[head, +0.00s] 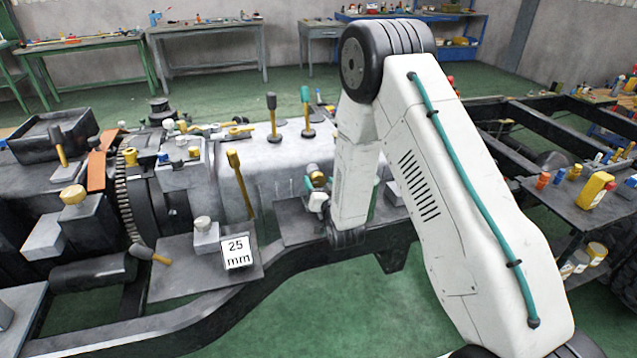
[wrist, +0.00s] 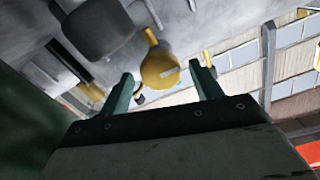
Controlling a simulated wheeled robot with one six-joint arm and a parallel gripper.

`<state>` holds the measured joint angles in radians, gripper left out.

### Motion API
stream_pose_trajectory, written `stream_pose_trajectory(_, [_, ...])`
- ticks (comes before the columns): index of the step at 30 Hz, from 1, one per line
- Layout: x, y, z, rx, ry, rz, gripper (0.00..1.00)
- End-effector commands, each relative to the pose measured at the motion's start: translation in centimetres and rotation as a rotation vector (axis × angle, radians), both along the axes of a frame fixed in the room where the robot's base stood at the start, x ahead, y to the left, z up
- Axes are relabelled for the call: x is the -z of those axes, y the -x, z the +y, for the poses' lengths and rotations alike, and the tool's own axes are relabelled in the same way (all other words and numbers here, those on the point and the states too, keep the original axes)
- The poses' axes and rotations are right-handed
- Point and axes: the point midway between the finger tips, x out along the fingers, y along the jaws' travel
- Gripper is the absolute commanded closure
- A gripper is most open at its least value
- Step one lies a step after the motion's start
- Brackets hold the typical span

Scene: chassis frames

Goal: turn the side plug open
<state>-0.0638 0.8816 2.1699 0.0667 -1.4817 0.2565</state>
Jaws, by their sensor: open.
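In the wrist view, a round yellow plug (wrist: 158,72) with a pale mark on its face sits on the grey housing. I take it to be the side plug. My gripper (wrist: 162,86) is open, its two green fingers spread to the left and right of the plug. The plug shows beyond and between the fingertips, and I see no contact. In the head view, small yellow parts (head: 318,178) show on the housing just left of my forearm. My fingers are mostly hidden there.
A dark rounded block (wrist: 98,28) hangs close to the plug at upper left in the wrist view. The grey housing (head: 280,160) carries upright levers. A "25 mm" sign (head: 238,252) stands on a plate to the left. Green floor is free below the frame rail.

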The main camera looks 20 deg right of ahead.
Motion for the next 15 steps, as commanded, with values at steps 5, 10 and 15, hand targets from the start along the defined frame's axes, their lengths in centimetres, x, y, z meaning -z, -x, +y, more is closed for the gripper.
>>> stream_pose_trajectory(5, [-0.01,-0.89,0.12,-0.001,0.0,0.001,0.36])
stream_pose_trajectory(10, [-0.03,-0.91,0.32,-0.003,0.0,0.001,0.36])
stream_pose_trajectory(15, [-0.03,-0.89,0.3,-0.003,0.0,0.0,0.72])
